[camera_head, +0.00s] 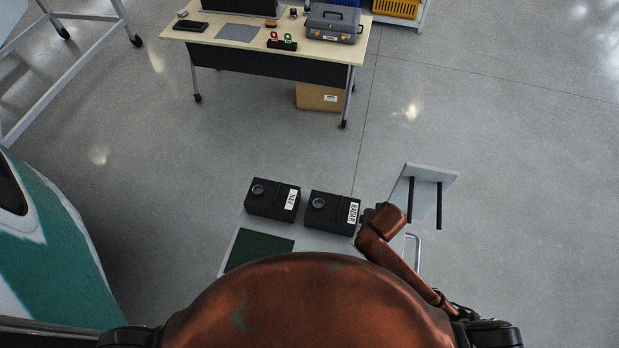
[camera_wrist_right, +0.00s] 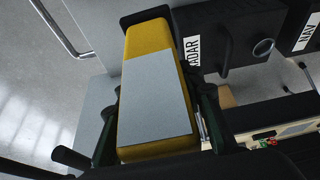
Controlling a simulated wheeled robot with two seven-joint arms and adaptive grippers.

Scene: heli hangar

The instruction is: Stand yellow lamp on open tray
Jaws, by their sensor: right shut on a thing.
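The yellow lamp (camera_wrist_right: 147,40) is a long yellow block with a flat pale grey face, seen in the right wrist view. My right gripper (camera_wrist_right: 160,100) is shut on it, with dark fingers along both long sides. In the head view the lamp is hidden, and my right arm reaches to the right side of the grey cart top (camera_head: 318,242). No tray can be made out for certain; a dark green flat area (camera_head: 258,249) lies on the cart's left part. My left gripper is not in view.
Two black boxes, labelled NAV (camera_head: 267,204) and RADAR (camera_head: 330,216), stand along the cart's far edge. RADAR is close to my right gripper. A pale panel with two dark bars (camera_head: 436,178) rises at right. A workbench (camera_head: 325,56) stands farther back.

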